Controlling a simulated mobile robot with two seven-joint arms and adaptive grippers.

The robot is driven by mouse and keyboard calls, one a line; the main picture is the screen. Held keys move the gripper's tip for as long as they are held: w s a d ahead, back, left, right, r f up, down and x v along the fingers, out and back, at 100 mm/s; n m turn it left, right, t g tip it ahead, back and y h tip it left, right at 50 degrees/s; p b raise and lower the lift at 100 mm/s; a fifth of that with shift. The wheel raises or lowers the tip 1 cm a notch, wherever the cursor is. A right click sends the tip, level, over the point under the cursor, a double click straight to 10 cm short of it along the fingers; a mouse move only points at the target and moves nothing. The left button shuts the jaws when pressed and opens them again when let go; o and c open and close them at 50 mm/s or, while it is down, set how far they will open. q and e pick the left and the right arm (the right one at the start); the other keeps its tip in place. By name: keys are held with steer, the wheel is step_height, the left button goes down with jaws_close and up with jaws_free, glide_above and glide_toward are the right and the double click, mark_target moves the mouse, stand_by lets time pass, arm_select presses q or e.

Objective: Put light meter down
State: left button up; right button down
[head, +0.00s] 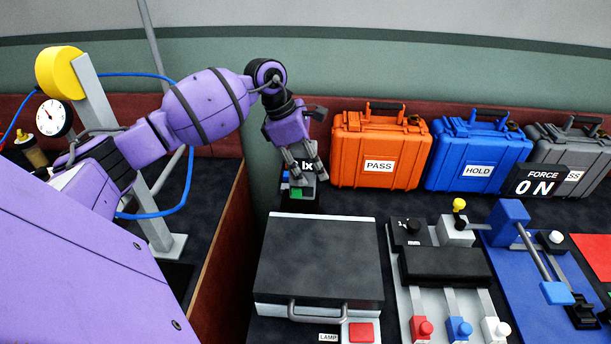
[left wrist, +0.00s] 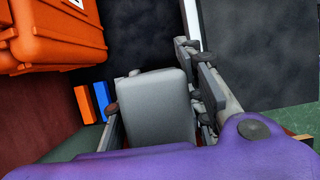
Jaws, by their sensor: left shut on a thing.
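My left gripper (head: 301,172) is shut on the light meter (head: 308,188), a small grey device with a black "lx" display and a green patch. It is at the back of the dark bench, left of the orange case. In the left wrist view the grey back of the light meter (left wrist: 155,105) sits between the fingers of my left gripper (left wrist: 157,110). The fingers hide part of it. I cannot tell whether its underside touches the bench. My right gripper is not in view.
An orange PASS case (head: 350,172), a blue HOLD case (head: 450,178) and a grey case (head: 570,155) line the back wall. A lidded lamp box (head: 320,260) stands in front of the meter. A lever panel (head: 405,300) and blue press (head: 505,265) are to the right.

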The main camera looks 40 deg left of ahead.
mark_target(306, 176)
arm_select(q)
steer(key=shift+w+a+f, duration=0.2)
steer(key=shift+a+f, duration=0.4)
steer(key=shift+f, duration=0.1)
steer(key=shift+w+a+f, duration=0.1)
steer(key=shift+a+f, duration=0.1)
steer(key=shift+f, duration=1.55)
steer(key=shift+f, duration=0.15)
steer(key=o, duration=1.3)
steer(key=shift+r, duration=0.3)
steer(key=v, duration=1.1)
steer(key=shift+a+r, duration=0.1)
steer(key=shift+r, duration=0.25)
